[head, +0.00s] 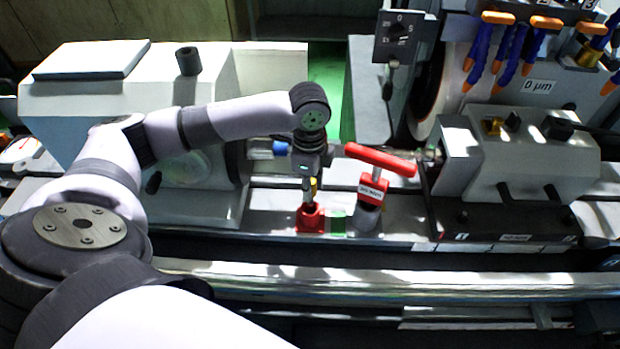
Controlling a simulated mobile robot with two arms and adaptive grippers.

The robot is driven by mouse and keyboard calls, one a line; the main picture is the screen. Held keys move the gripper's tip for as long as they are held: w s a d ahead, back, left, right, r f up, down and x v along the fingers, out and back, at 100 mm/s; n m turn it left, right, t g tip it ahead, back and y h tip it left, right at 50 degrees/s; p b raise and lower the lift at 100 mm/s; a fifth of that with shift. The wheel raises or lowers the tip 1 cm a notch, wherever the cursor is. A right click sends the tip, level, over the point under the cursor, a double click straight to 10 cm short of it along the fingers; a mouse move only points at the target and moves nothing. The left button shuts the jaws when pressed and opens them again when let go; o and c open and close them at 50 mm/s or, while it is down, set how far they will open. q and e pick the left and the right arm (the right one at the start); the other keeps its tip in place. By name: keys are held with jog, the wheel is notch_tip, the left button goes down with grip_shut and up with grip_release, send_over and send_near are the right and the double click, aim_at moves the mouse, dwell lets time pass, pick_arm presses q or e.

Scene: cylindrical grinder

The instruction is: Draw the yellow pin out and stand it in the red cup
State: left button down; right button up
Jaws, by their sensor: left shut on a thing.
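The red cup (310,222) stands on the machine bed, left of the middle of the head view's right half. My left gripper (308,188) points down right over the cup. It is shut on the yellow pin (313,185), of which only a small yellow part shows between the fingers. The pin looks about upright. I cannot tell whether its lower end is inside the cup or just above it. My right gripper is not in view.
A red T-handle (380,160) on a labelled post stands close to the right of the cup. A green patch (338,222) lies between them. The grey workhead (515,160) is at the right, and the white housing (200,100) is at the left. A long bright rail (400,287) runs in front.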

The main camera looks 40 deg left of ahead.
aim_at(310, 204)
pick_arm(q)
jog(key=shift+p, duration=0.45)
jog(key=shift+f+b, duration=0.8)
jog(key=shift+f, duration=2.25)
jog(key=c, duration=1.3)
grip_release()
notch_tip(310, 204, up, 12)
jog(key=shift+s+f, duration=0.1)
